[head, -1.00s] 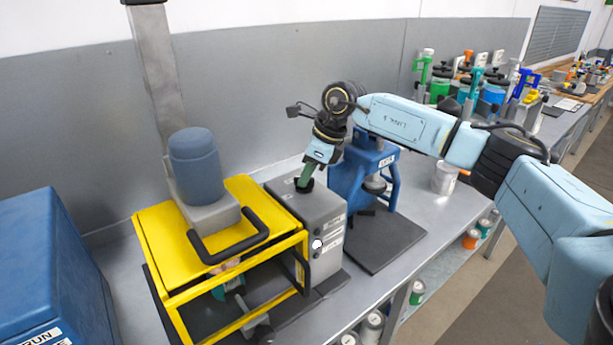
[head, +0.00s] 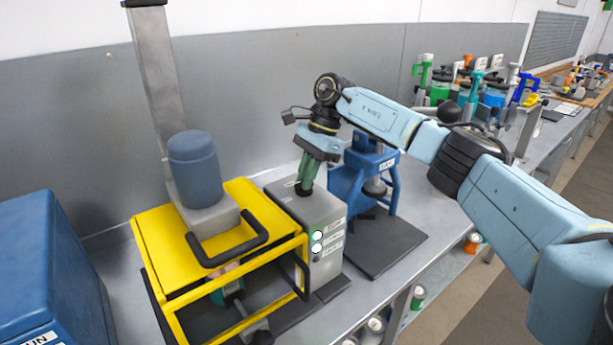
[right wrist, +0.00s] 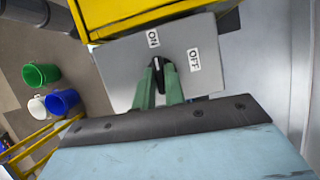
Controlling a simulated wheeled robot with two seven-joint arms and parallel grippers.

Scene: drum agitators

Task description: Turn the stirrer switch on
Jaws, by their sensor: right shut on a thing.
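The stirrer switch is a black knob (right wrist: 169,77) on top of a grey control box (head: 312,212). In the right wrist view an ON label (right wrist: 153,38) and an OFF label (right wrist: 194,60) lie beyond the knob. My right gripper (head: 305,187) reaches down onto the box top, and its green fingers (right wrist: 158,82) are shut on the knob, partly hiding it. My left gripper is not in view.
A yellow guard frame (head: 160,225) with a blue motor (head: 195,165) stands left of the box. A blue press (head: 375,180) stands close behind it to the right. A blue case (head: 45,270) is at the far left.

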